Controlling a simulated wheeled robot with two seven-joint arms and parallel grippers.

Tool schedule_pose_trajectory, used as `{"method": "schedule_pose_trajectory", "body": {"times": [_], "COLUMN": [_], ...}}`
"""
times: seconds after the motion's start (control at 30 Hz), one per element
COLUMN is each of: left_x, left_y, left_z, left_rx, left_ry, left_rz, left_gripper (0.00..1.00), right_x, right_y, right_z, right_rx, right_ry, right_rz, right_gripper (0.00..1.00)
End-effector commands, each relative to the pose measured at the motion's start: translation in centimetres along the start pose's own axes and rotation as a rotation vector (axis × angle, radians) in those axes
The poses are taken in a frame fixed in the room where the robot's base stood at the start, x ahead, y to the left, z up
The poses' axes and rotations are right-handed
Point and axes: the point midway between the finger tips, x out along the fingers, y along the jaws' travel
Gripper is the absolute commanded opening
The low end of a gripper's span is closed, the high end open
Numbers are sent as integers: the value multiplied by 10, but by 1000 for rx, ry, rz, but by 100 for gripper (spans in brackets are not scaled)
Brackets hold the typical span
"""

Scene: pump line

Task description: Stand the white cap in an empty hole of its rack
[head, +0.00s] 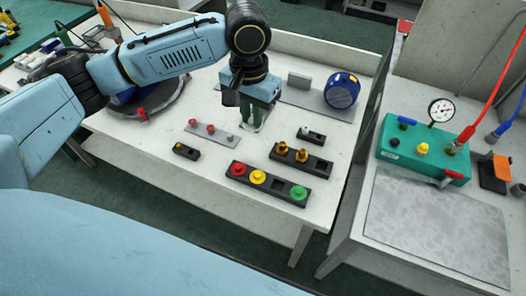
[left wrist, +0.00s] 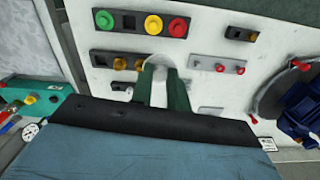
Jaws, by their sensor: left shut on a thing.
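My left gripper (head: 253,118) points down over the middle of the white table. Its green fingers, also in the left wrist view (left wrist: 160,88), are shut on the white cap (left wrist: 158,90), which is mostly hidden between them. A long black rack (head: 275,187) lies nearer the table's front edge, to the right of the gripper in the head view. It holds a red cap (head: 238,169), a yellow cap (head: 258,177) and a green cap (head: 299,193). A square hole (head: 279,185) between yellow and green is empty; it also shows in the left wrist view (left wrist: 129,22). My right gripper is out of view.
A black rack with brass fittings (head: 301,155), two small black racks (head: 187,151) (head: 311,135) and a grey plate with red pins (head: 211,132) lie around the gripper. A blue pump (head: 342,90) stands behind. A teal gauge box (head: 423,150) is on the right bench.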

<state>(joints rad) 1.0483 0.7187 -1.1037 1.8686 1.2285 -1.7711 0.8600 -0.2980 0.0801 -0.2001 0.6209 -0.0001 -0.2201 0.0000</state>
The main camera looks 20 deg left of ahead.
Motion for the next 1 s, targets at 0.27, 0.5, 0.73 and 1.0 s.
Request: {"method": "schedule_pose_trajectory", "body": {"times": [0.27,0.5,0.73,1.0], "left_x": [29,59,87,106], "left_y": [22,44,65,79], "left_z": [-8,-8,0,9], "left_rx": [565,1100,1589,1922], "left_ry": [1,5,1,-4], "left_rz": [11,10,4,-1], "left_gripper": [0,0,0,0], "right_x": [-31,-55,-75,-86], "right_y": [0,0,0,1], "right_z": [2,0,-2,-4], "right_rx": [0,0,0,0], "right_ry": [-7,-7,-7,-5], "right_rz": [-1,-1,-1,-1], "right_gripper": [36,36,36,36]}}
